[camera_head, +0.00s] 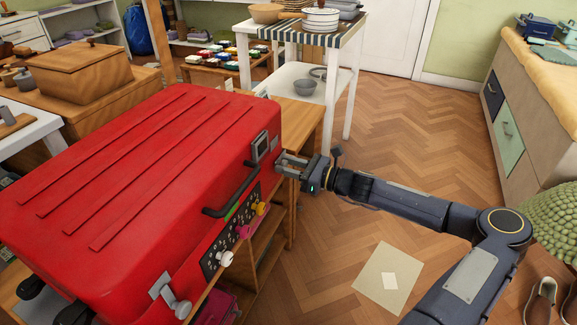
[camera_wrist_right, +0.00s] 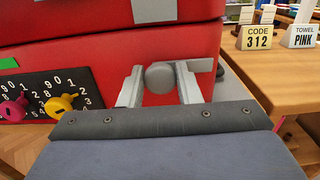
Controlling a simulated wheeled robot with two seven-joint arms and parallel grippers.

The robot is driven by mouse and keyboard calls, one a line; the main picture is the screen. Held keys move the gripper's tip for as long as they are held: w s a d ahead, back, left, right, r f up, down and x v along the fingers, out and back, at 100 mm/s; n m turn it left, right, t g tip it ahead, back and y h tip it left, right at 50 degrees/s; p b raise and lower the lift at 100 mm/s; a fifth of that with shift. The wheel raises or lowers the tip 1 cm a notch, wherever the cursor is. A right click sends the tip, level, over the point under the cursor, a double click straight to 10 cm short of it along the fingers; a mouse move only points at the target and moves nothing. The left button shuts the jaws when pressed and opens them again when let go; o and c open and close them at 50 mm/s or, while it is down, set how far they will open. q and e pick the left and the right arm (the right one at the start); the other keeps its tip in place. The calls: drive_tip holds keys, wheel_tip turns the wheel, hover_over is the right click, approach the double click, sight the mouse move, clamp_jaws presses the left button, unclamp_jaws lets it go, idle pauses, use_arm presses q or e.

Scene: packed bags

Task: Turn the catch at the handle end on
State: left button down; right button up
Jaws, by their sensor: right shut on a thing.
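A large red suitcase (camera_head: 130,150) lies on a wooden stand, its long front side toward the right. A grey metal catch (camera_head: 262,148) sits on that side at the far end, and a second catch (camera_head: 168,293) sits at the near end. My right gripper (camera_head: 287,162) is at the far catch. In the right wrist view its two fingers are on either side of the grey round catch knob (camera_wrist_right: 160,77), shut on it. A grey plate (camera_wrist_right: 153,10) shows above the knob. A black handle (camera_head: 232,197) lies between the catches. My left gripper is out of view.
A dial panel (camera_wrist_right: 40,97) with pink and yellow knobs is left of the gripper; a white knob also shows in the head view. Signs reading "CODE 312" (camera_wrist_right: 259,39) and "TOWEL PINK" (camera_wrist_right: 300,37) stand on a wooden surface. The floor (camera_head: 390,150) at right is open.

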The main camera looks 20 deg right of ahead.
drive_tip(key=shift+s+a+f+n+b, duration=0.15)
drive_tip(key=shift+n+b, duration=0.8)
drive_tip(key=shift+n, duration=3.55)
drive_tip(key=shift+w+f+n+b, duration=0.1)
drive_tip(key=shift+n+b, duration=0.85)
drive_tip(key=shift+n, duration=3.55)
drive_tip(key=o, duration=0.9)
drive_tip(key=shift+o, duration=0.2)
drive_tip(key=shift+s+r, duration=0.1)
drive_tip(key=shift+s, duration=0.05)
